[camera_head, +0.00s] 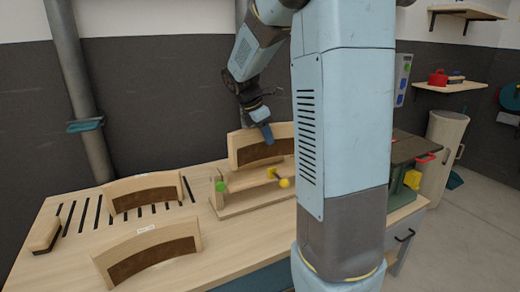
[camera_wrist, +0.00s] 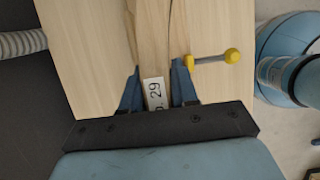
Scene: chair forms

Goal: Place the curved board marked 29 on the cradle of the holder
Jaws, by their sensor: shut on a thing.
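My gripper (camera_head: 267,135) is shut on the curved board marked 29 (camera_head: 258,152), a pale board with a dark brown lower panel. In the wrist view my gripper's blue fingers (camera_wrist: 157,75) stand on both sides of the board (camera_wrist: 152,40), and its label 29 shows between them. The wooden holder (camera_head: 240,207), with a green knob (camera_head: 221,186) and a yellow knob (camera_head: 284,182), is on the table below and in front of the board. The yellow knob also shows in the wrist view (camera_wrist: 231,56). I cannot tell whether the board touches the cradle; my arm hides the holder's right end.
Two more curved boards, one at the back (camera_head: 125,200) and one at the front (camera_head: 125,262), stand on the table (camera_head: 215,250) at left. A wooden block (camera_head: 44,233) lies at the table's left edge near dark slots. A grey pipe (camera_head: 80,90) rises behind.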

